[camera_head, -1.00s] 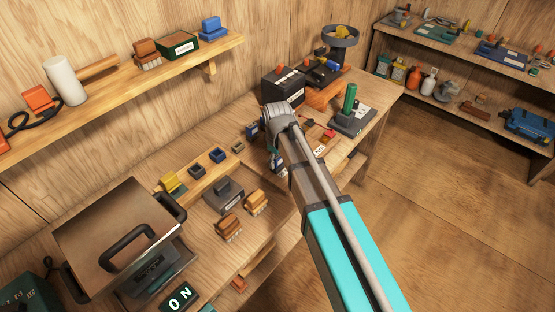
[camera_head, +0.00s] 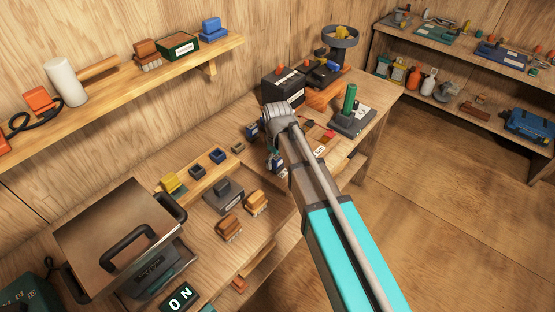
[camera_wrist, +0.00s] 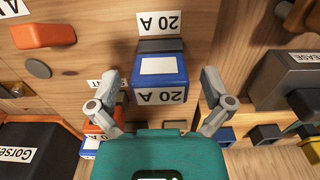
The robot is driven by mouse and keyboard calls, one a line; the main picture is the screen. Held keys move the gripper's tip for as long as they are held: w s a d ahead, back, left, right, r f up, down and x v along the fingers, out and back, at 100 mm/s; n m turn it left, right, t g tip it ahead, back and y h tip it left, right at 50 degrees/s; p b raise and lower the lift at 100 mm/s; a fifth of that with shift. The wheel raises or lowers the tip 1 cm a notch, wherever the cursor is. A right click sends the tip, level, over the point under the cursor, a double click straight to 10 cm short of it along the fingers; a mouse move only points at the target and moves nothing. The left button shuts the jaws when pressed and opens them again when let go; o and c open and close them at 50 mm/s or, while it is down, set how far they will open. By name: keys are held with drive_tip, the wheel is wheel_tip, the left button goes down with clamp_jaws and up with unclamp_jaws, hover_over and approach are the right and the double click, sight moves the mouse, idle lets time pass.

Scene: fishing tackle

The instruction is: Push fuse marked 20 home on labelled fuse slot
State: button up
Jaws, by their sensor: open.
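The blue fuse marked 20 A (camera_wrist: 159,72) shows upside down in the middle of the wrist view, with a pale plate on its top. It sits at a dark slot (camera_wrist: 160,45), beside a white 20 A label (camera_wrist: 159,23). How deep it sits I cannot tell. My gripper (camera_wrist: 162,80) is open, one finger on each side of the fuse, with visible gaps and no grip on it. In the head view my wrist (camera_head: 279,115) is over the bench, and my arm hides much of the fuse area.
An orange block (camera_wrist: 43,36) lies left in the wrist view. A black box labelled Gorse (camera_wrist: 38,150) is lower left and a dark grey block (camera_wrist: 283,82) is right. Other orange and blue pieces lie close to my left finger. A green-handled device (camera_head: 351,105) stands right of my wrist.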

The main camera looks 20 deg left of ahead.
drive_tip(key=shift+r+p, duration=4)
drive_tip(key=shift+r, duration=0.15)
drive_tip(key=s+d+m, duration=0.2)
drive_tip(key=d+m, duration=0.4)
drive_tip(key=d, duration=1.3)
drive_tip(key=s+d+m, duration=0.3)
drive_tip(key=d+m, duration=0.4)
drive_tip(key=d, duration=1.1)
drive_tip(key=shift+s+d+m, duration=0.3)
drive_tip(key=shift+d, duration=0.1)
drive_tip(key=shift+c, duration=0.3)
